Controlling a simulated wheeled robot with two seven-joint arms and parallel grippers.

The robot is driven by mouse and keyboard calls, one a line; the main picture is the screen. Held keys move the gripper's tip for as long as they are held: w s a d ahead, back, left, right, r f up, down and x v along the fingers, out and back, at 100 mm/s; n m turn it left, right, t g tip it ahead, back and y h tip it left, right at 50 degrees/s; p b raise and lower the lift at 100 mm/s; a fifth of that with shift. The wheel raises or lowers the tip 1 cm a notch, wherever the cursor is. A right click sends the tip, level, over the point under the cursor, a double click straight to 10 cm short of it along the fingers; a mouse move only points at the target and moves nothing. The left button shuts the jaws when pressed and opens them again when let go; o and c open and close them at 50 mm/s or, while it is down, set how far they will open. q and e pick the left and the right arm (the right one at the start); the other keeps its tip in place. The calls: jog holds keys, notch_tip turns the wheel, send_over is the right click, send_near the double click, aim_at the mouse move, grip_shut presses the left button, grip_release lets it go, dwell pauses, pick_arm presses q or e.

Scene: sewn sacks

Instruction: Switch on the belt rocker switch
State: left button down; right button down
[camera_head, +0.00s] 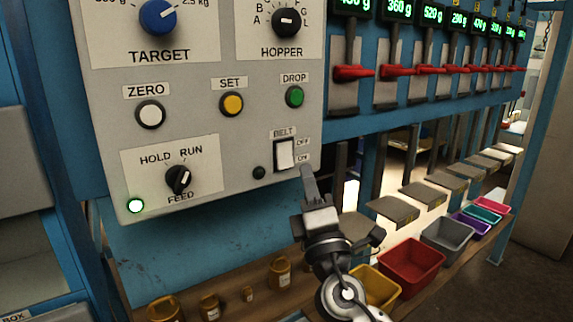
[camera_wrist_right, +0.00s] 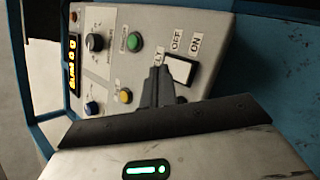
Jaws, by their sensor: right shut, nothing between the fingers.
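The belt rocker switch (camera_head: 284,154) is a white rocker in a dark frame under the BELT label, at the lower right of the grey control panel (camera_head: 215,130). Its OFF label sits above its ON label, to the right of the rocker. In the right wrist view the rocker (camera_wrist_right: 179,70) shows just right of my fingertips. My right gripper (camera_head: 308,170) is shut and empty, its tips close to the lower right of the switch. I cannot tell whether they touch the panel. In the right wrist view the shut fingers (camera_wrist_right: 157,82) hide part of the BELT label. My left gripper is not in view.
The FEED knob (camera_head: 178,179), green DROP button (camera_head: 294,96) and yellow SET button (camera_head: 232,104) are on the same panel. Red levers (camera_head: 352,73) line the right. Below stand a red bin (camera_head: 411,268), a yellow bin (camera_head: 375,287) and several amber jars (camera_head: 279,272).

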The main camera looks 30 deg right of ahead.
aim_at(289, 155)
jog(key=shift+w+a+f+b, duration=0.1)
jog(key=shift+w+b, duration=0.2)
jog(key=shift+w, duration=0.5)
jog(key=shift+w+a+f+b, duration=0.1)
jog(key=shift+w+b, duration=0.2)
jog(key=shift+w, duration=0.5)
jog(key=shift+d, duration=0.1)
dwell(0.7)
jog(key=shift+w+f+b, duration=0.1)
jog(key=shift+w+b, duration=0.2)
jog(key=shift+w, duration=0.15)
jog(key=shift+w, duration=0.3)
dwell(0.5)
jog(key=shift+s, duration=0.15)
jog(key=shift+s, duration=0.6)
